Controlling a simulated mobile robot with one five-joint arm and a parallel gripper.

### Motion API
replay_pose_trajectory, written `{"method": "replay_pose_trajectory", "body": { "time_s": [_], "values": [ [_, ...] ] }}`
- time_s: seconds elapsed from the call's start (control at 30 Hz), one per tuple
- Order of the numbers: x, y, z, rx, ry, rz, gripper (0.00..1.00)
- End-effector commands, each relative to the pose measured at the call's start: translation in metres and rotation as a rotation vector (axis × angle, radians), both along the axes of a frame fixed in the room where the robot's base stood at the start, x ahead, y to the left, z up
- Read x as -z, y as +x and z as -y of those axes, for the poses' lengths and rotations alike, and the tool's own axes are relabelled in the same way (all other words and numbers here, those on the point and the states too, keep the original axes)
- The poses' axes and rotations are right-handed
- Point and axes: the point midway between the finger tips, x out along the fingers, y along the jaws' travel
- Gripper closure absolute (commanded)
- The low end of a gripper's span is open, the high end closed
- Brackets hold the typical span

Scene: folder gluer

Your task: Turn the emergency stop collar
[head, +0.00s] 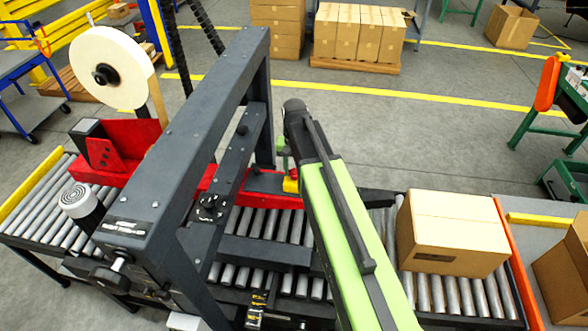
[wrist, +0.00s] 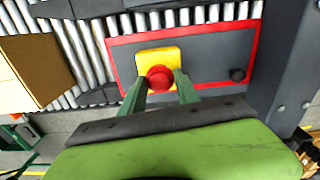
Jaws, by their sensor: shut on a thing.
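The emergency stop is a red round button or collar (wrist: 160,78) on a yellow box (wrist: 159,57). It is mounted on a grey panel with a red border (wrist: 210,57). My gripper (wrist: 160,84) has its two green fingers on either side of the red collar, shut on it. In the head view the yellow box (head: 290,185) shows partly beside my green arm, which hides most of it. The fingers are mostly hidden there, with a bit of green (head: 281,152) showing left of the arm.
The machine's dark frame (head: 200,120) rises left of my arm, close by. A cardboard box (head: 452,238) sits on the rollers at the right. Open floor (head: 420,130) lies behind.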

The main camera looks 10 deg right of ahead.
Motion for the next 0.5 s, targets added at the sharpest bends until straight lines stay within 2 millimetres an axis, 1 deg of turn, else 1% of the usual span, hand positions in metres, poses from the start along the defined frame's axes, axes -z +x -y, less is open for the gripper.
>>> {"method": "replay_pose_trajectory", "body": {
  "time_s": [0.2,0.5],
  "values": [
    [0.0002,-0.0003,-0.0002,0.112,0.001,-0.001,1.0],
    [0.0002,-0.0003,-0.0001,0.181,0.001,-0.001,1.0]
  ]
}}
